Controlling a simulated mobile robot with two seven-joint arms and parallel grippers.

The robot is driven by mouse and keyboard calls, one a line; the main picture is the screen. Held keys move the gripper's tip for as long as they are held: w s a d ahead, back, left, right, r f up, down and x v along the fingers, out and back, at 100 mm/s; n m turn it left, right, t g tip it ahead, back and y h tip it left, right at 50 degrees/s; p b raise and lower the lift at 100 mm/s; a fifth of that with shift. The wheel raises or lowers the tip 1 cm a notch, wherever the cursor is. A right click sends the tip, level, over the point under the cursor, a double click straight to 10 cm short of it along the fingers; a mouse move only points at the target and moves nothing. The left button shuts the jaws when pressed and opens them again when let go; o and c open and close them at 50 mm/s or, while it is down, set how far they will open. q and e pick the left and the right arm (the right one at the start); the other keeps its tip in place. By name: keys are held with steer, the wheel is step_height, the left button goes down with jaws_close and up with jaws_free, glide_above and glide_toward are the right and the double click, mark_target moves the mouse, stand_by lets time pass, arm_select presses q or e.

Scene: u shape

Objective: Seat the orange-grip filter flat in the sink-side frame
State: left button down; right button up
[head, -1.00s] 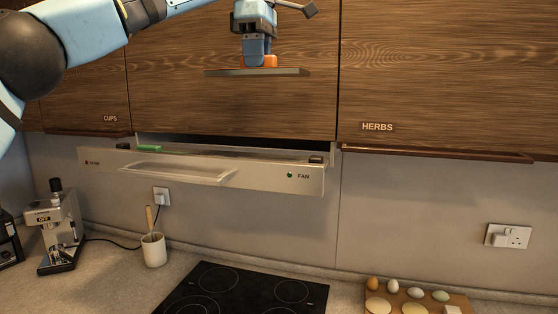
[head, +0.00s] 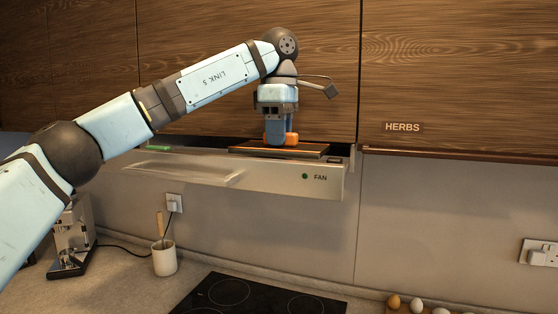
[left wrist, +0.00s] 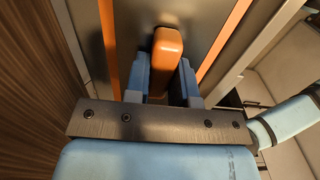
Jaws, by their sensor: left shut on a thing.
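The filter (head: 312,150) is a thin dark flat plate with an orange grip (head: 291,139). It lies roughly level at the right part of the pulled-out hood drawer (head: 318,188), at about the height of its top edge. I cannot tell whether it rests flat in the frame, whose inside is hidden. My left gripper (head: 278,140) points down and is shut on the orange grip. In the left wrist view the grip (left wrist: 166,50) sits between the blue fingers (left wrist: 163,82), with orange strips (left wrist: 225,42) on either side. My right gripper is out of view.
A green grip (head: 157,148) shows at the left of the hood drawer. Wooden cupboard doors (head: 220,70) stand close behind and above the gripper. Below are a black hob (head: 235,295), a utensil pot (head: 164,258) and a coffee machine (head: 72,240).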

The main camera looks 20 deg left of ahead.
mark_target(279, 155)
arm_select(q)
steer(key=shift+s+f, duration=0.15)
steer(key=shift+f, duration=0.3)
step_height(279, 155, down, 3)
steer(key=shift+f, duration=0.2)
steer(key=c, duration=1)
jaws_free()
steer(key=shift+f, duration=0.1)
steer(key=shift+o, duration=0.2)
